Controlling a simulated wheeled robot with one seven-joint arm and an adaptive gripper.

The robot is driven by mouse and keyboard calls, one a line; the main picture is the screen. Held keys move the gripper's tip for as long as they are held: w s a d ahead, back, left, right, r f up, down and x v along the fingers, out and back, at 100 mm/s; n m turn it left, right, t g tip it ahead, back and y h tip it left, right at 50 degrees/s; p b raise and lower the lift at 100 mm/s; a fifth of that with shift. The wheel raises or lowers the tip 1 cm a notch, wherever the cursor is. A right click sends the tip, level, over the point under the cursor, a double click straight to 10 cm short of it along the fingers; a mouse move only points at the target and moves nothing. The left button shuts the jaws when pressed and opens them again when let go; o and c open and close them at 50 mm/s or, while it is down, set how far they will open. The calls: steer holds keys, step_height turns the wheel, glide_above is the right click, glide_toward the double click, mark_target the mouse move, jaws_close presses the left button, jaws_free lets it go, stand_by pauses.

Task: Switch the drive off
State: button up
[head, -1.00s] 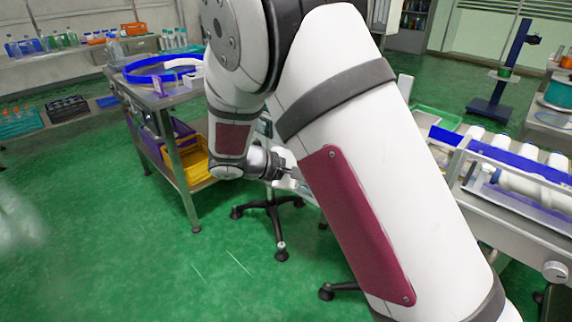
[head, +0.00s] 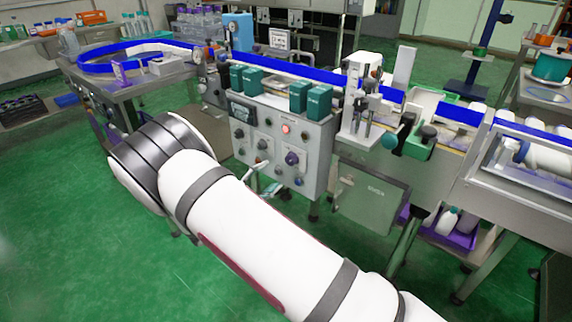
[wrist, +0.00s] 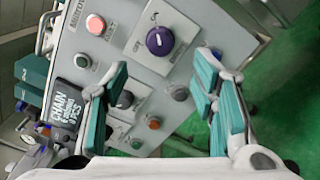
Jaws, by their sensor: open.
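A grey control panel (head: 262,165) stands in front of the conveyor. A purple rotary knob (wrist: 160,41) with a pale pointer line sits near the panel's top in the wrist view; it also shows in the head view (head: 291,158). A lit pinkish-red button (wrist: 95,25) is beside it, also in the head view (head: 286,129). A black knob (wrist: 125,99) shows beside my left finger. The small labels are too blurred to read surely. My gripper (wrist: 163,72) is open and empty, its teal fingers pointing at the panel, with the purple knob ahead of the gap, apparently untouched.
Below the purple knob are a grey button (wrist: 180,93), an orange button (wrist: 154,122) and a green button (wrist: 136,143). Teal boxes (head: 319,102) line the panel's top.

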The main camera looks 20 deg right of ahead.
mark_target(289, 161)
steer(key=b+x, duration=0.1)
steer(key=x, duration=0.8)
steer(key=shift+d, duration=0.1)
steer(key=c, duration=1.1)
